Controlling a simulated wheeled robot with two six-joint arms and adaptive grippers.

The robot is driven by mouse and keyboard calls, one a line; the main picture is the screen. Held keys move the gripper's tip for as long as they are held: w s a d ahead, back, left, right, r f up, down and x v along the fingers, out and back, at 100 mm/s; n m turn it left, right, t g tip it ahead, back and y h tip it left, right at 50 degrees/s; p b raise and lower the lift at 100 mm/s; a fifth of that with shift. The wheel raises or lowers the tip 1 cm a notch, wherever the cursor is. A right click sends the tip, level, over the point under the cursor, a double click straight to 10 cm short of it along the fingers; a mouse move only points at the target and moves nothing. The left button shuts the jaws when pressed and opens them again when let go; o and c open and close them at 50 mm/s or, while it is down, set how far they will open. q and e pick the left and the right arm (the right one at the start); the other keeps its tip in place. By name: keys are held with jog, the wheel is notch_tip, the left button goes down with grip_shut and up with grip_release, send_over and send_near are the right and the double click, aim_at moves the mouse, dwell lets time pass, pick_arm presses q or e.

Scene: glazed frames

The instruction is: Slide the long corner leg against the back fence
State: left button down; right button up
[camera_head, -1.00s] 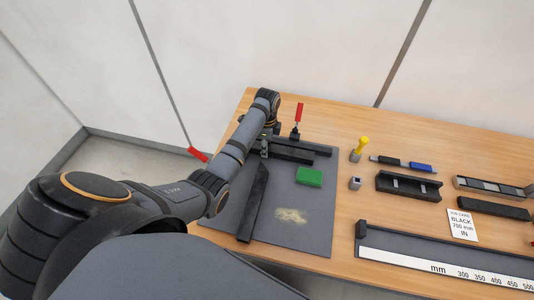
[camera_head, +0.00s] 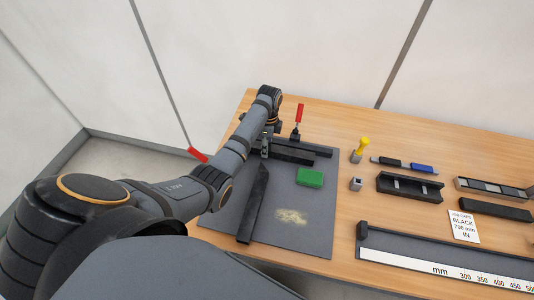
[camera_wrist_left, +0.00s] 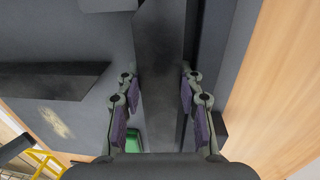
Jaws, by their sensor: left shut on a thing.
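A long dark bar, the corner leg (camera_head: 292,156), lies near the back of the grey mat, in front of and nearly parallel to the dark back fence (camera_head: 313,148). My left gripper (camera_head: 265,149) is at its left part. In the left wrist view, the gripper's purple-padded fingers (camera_wrist_left: 160,95) are shut on the leg (camera_wrist_left: 160,45), one on each side. The fence (camera_wrist_left: 213,50) runs beside it on the right; I cannot tell if they touch. A second dark bar (camera_head: 253,205) lies crosswise on the mat, also in the wrist view (camera_wrist_left: 45,81). My right gripper is out of view.
A green block (camera_head: 310,177) and a tan dust patch (camera_head: 291,216) are on the mat (camera_head: 317,235). Red-handled clamps (camera_head: 299,114) (camera_head: 198,154) stand at the back and left. A yellow-handled tool (camera_head: 361,147), markers (camera_head: 405,164), a tray (camera_head: 409,198) and a ruler (camera_head: 440,270) are further right.

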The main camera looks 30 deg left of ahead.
pick_arm(q)
jog(key=c, duration=0.8)
grip_release()
jog(key=w, duration=0.1)
jog(key=w+r+t, duration=0.1)
jog(key=w+a, duration=0.1)
jog(key=shift+w+r, duration=0.1)
jog(key=shift+r, duration=0.05)
jog(key=shift+o, duration=0.3)
jog(key=shift+w+a+f, duration=0.2)
jog(key=shift+w+f, duration=0.45)
jog(key=shift+w, duration=0.15)
jog(key=shift+o, duration=0.3)
jog(key=shift+s+r, duration=0.1)
jog(key=shift+c, duration=0.4)
jog(key=shift+s+d+r, duration=0.1)
jog(key=shift+s, duration=0.1)
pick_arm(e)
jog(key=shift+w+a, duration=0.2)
pick_arm(q)
jog(key=shift+d, duration=0.1)
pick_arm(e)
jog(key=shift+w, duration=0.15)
